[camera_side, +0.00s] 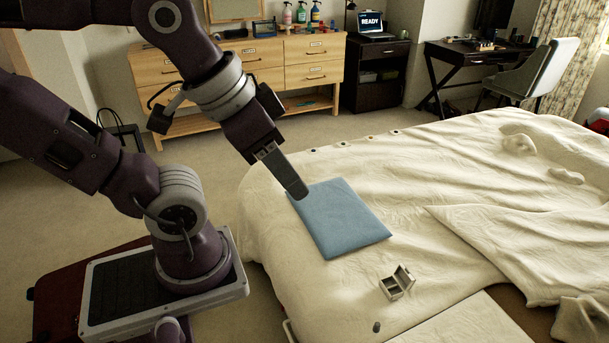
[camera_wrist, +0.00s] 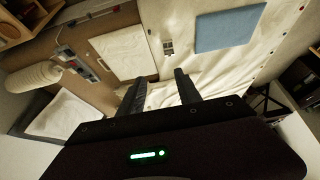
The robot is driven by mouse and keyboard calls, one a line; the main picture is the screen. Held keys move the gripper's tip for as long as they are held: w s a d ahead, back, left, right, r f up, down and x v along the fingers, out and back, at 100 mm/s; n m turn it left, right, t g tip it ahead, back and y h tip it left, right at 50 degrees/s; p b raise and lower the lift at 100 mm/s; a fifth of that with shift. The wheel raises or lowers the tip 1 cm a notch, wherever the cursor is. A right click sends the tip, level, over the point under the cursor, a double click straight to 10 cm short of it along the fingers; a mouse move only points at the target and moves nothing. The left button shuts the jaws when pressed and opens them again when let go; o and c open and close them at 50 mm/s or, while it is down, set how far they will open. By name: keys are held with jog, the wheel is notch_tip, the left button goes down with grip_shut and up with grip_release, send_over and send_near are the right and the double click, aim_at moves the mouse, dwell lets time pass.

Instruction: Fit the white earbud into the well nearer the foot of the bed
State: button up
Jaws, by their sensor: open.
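A small pale case (camera_side: 393,290) with its lid raised sits on the cream bed cover, in front of the blue mat. It also shows in the wrist view (camera_wrist: 168,47), beside the blue mat. Dark compartments show inside it, but its wells are too small to tell apart. I cannot make out the white earbud in either view. A small dark object (camera_side: 376,327) lies on the bed near the case. My gripper (camera_side: 301,194) hangs by the left corner of the blue mat in the side view. In the wrist view its two fingers (camera_wrist: 159,77) are apart with nothing between them.
The blue mat (camera_side: 340,218) lies flat near the bed's left edge and shows in the wrist view (camera_wrist: 229,28). Folded bedding (camera_side: 490,230) makes ridges to the right. Several small dark spots line the bed's far edge. A wooden dresser (camera_side: 300,65) stands behind.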

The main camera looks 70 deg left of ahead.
jog(key=shift+s+f, duration=0.1)
jog(key=shift+s, duration=0.2)
